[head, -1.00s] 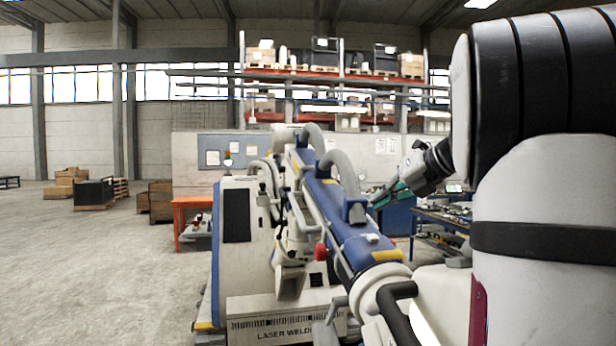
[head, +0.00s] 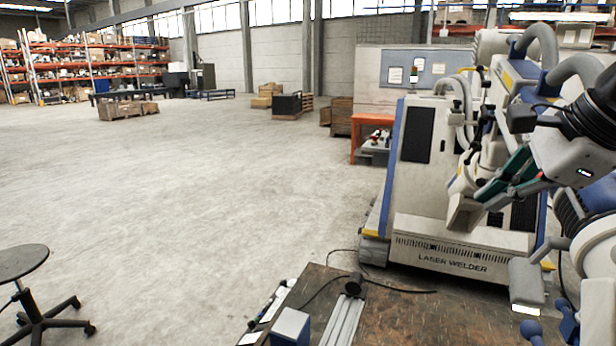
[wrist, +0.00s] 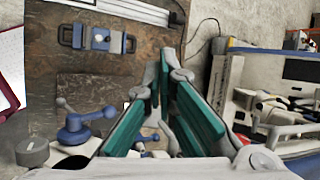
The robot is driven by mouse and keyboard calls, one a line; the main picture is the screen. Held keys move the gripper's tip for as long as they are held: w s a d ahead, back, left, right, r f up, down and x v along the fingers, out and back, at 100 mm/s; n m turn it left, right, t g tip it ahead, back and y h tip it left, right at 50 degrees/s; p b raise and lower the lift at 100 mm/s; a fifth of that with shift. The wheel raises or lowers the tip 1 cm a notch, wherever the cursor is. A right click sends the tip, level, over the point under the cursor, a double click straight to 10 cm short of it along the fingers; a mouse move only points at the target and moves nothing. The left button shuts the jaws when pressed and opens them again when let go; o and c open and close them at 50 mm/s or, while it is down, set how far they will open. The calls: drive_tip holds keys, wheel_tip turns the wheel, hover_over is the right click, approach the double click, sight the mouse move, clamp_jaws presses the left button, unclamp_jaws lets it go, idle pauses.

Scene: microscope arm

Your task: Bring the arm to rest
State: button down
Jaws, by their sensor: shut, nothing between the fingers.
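My gripper (head: 482,197), with teal finger pads, is at the right of the head view, in front of the laser welder's body. In the wrist view my gripper (wrist: 161,62) has its teal fingers closed together, with nothing held between them. It hangs above the area beside the brown worktable (wrist: 45,92). The laser welder (head: 450,262) is white and blue; its upper arm with grey hoses (head: 540,45) is at the top right, partly hidden by my arm. I cannot tell whether my gripper touches the welder.
The worktable (head: 420,325) fills the lower right, with a blue-grey block (head: 290,327) and a cable on it. A stool (head: 30,290) stands at lower left. The floor (head: 200,190) between is open.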

drive_tip(key=s+a+f+n+h+b, duration=0.1)
drive_tip(key=s+a+f+n, duration=0.3)
drive_tip(key=n, duration=0.6)
drive_tip(key=s+a+f+n+g+h+b, duration=0.1)
drive_tip(key=s+a+f+n, duration=0.4)
drive_tip(key=f+n, duration=0.3)
drive_tip(key=n, duration=0.2)
drive_tip(key=shift+s+a+n, duration=0.3)
drive_tip(key=shift+a+n, duration=0.1)
